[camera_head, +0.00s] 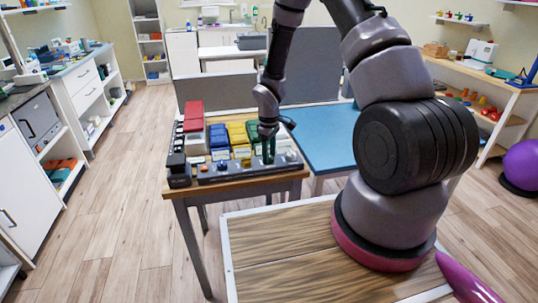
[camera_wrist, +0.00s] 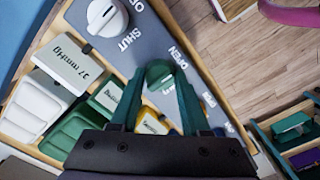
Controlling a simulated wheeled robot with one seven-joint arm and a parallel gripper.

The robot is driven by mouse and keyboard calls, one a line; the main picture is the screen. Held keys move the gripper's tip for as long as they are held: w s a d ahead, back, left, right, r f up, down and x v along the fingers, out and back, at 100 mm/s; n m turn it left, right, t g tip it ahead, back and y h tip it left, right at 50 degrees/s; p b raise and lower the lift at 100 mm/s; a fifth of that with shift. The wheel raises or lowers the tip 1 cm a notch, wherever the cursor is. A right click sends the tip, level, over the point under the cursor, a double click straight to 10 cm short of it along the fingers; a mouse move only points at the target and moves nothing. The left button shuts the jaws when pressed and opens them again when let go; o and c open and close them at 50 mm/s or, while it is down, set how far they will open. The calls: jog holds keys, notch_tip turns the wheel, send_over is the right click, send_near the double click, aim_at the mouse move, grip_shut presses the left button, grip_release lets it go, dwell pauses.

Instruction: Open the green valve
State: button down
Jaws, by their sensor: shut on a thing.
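The green valve (camera_wrist: 160,72) is a round green knob on a grey panel (camera_wrist: 155,40), and in the wrist view it lies between my fingertips. My gripper (camera_wrist: 160,90) is shut on it, with one green finger on each side. The printed word OPEN is beside the knob. Part of the knob is hidden by my fingers, and I cannot tell how far it is turned. In the head view my gripper (camera_head: 268,156) reaches down to the grey panel (camera_head: 235,172) at the table's front edge.
A white valve knob (camera_wrist: 107,17) marked OPEN and SHUT is next to the green one. Behind the panel stand red (camera_head: 194,112), blue (camera_head: 218,138) and yellow (camera_head: 237,134) bins and small label cards (camera_wrist: 70,67). A blue-topped table (camera_head: 330,135) adjoins on the right.

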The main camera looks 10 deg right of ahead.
jog(key=shift+c, duration=1.9)
grip_release()
notch_tip(320, 180, up, 11)
jog(key=shift+f, duration=0.1)
